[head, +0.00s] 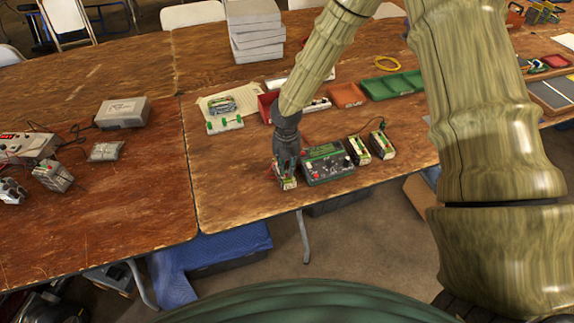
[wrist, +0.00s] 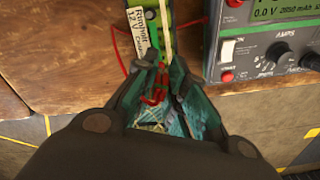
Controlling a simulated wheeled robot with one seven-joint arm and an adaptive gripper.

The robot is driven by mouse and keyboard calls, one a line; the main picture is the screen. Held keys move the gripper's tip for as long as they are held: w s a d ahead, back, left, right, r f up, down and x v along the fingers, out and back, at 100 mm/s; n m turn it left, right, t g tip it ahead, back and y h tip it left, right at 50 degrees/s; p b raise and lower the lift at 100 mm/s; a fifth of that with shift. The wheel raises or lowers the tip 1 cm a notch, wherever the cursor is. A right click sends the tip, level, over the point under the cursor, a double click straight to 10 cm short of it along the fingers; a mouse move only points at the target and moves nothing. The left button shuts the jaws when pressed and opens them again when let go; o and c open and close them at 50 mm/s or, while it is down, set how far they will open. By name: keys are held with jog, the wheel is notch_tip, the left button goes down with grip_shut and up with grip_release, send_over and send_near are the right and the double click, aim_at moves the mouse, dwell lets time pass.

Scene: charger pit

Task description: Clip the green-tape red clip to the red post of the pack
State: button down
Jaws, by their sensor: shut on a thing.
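My gripper (head: 287,158) is above the front edge of the table, just left of the charger. In the wrist view, its two fingertips (wrist: 160,78) are closed around a red clip (wrist: 156,92). The clip's green tape cannot be told apart from the greenish fingers. The pack (head: 288,183), with a white label, stands directly under the gripper. In the wrist view the pack (wrist: 141,32) lies just beyond the fingertips. The clip is at the near end of the pack. Its red post is hidden, so I cannot tell whether the clip touches it.
The grey-green charger (head: 328,164) stands close to the right of the pack, with knobs and a display. Two more packs (head: 358,151) (head: 382,144) stand right of it. A red wire (wrist: 190,24) loops beside the pack. The table's front edge is close by.

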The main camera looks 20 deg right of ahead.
jog(key=c, duration=1.4)
grip_release()
jog(key=shift+o, duration=1.1)
jog(key=shift+r, duration=0.1)
jog(key=shift+r+p, duration=3.4)
jog(key=shift+r, duration=0.25)
